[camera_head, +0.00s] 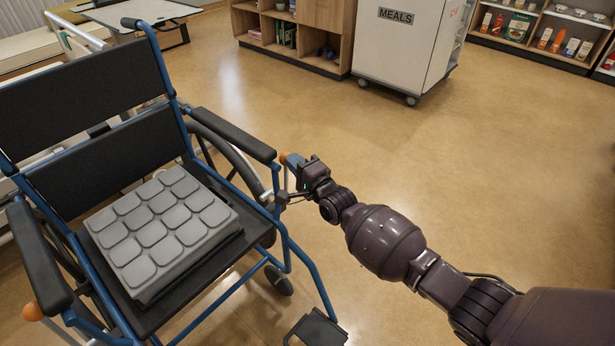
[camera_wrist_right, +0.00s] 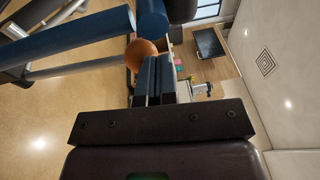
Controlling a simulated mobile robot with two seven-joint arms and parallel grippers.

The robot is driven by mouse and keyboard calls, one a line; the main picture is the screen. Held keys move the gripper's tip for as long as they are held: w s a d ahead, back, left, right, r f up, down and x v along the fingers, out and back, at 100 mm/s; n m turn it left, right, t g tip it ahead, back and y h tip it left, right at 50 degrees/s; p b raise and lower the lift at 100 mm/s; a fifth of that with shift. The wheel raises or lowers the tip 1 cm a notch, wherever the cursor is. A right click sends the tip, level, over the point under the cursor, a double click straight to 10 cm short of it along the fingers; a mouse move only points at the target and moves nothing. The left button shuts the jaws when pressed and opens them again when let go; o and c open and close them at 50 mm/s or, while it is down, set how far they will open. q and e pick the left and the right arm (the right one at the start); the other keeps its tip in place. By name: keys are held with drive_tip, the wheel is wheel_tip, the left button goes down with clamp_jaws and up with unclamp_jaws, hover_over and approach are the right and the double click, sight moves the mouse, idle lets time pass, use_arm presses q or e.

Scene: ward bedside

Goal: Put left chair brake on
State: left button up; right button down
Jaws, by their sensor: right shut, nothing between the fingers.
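A blue-framed wheelchair (camera_head: 297,262) with black seat and armrests faces me on the left of the head view. An orange ball knob (camera_head: 283,157) of a brake lever shows just beyond the armrest on the picture's right side. It also shows in the right wrist view (camera_wrist_right: 139,50), just past and left of my fingertips. My right gripper (camera_head: 291,162) is shut and empty, its fingertips right beside this knob. I cannot tell whether they touch. The lever's lower part is mostly hidden. A second orange knob (camera_head: 32,311) is at the chair's other side. My left gripper is out of view.
A grey segmented cushion (camera_head: 160,228) lies on the seat. The armrest (camera_head: 233,135) and large wheel (camera_head: 215,150) are close to my right gripper. A white meals cart (camera_head: 400,45) and shelves (camera_head: 310,30) stand at the back. The floor right of the chair is clear.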

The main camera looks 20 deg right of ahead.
sight(285, 166)
drive_tip(key=w+a+f, duration=0.2)
drive_tip(key=shift+w+b, duration=0.35)
drive_tip(key=shift+w, duration=0.05)
drive_tip(key=shift+w+r, duration=0.15)
drive_tip(key=shift+r, duration=0.45)
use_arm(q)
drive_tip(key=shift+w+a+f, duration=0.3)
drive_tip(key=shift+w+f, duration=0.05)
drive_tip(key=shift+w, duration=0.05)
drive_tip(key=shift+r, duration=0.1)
use_arm(e)
drive_tip(key=shift+r, duration=0.1)
